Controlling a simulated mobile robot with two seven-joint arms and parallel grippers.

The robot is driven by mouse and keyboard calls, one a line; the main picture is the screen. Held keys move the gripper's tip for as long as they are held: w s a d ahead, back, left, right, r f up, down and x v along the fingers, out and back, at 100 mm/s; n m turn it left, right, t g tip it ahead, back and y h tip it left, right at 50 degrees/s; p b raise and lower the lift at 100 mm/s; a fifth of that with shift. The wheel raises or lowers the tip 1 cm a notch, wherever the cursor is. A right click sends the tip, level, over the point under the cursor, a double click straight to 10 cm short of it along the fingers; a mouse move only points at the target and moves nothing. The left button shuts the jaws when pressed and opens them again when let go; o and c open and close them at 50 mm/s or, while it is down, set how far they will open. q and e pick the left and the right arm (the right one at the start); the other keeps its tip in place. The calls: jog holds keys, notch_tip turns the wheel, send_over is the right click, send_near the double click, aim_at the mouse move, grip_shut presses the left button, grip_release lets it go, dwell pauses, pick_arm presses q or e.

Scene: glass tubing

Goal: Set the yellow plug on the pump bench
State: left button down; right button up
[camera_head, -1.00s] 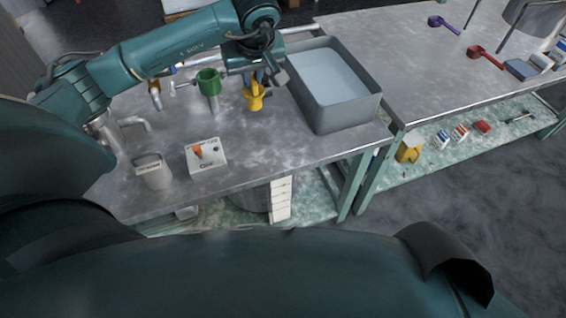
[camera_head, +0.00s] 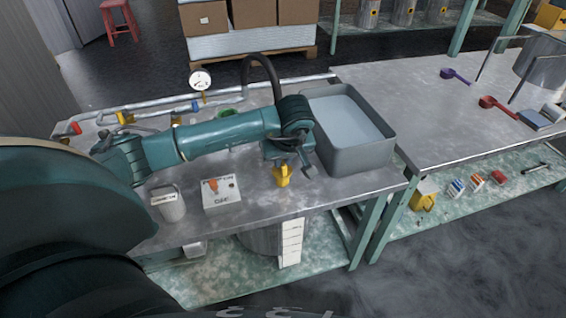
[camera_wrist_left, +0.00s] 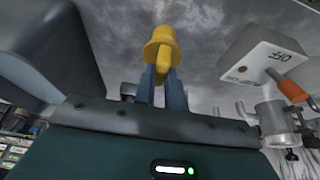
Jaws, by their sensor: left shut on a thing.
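The yellow plug (camera_head: 283,177) is held in my left gripper (camera_head: 286,165), over the front part of the left metal bench (camera_head: 255,203), close to the front left corner of the grey tub. In the left wrist view the yellow plug (camera_wrist_left: 161,45) stands out beyond the two blue-grey fingers of the left gripper (camera_wrist_left: 162,84), which are shut on it. I cannot tell whether the plug touches the bench top. My left forearm hides part of the bench behind it. My right gripper is out of view.
The grey tub (camera_head: 372,160) of liquid stands right of the plug. A white box with an orange knob (camera_head: 221,197) and a grey can (camera_head: 170,207) stand to its left. Pipes and a gauge (camera_head: 200,81) line the back. A second bench (camera_head: 440,120) adjoins at right.

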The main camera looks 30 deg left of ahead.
pick_arm(q)
jog(key=shift+f, duration=0.5)
jog(key=shift+f, duration=0.15)
jog(key=c, duration=1.5)
grip_release()
jog(key=shift+o, duration=0.2)
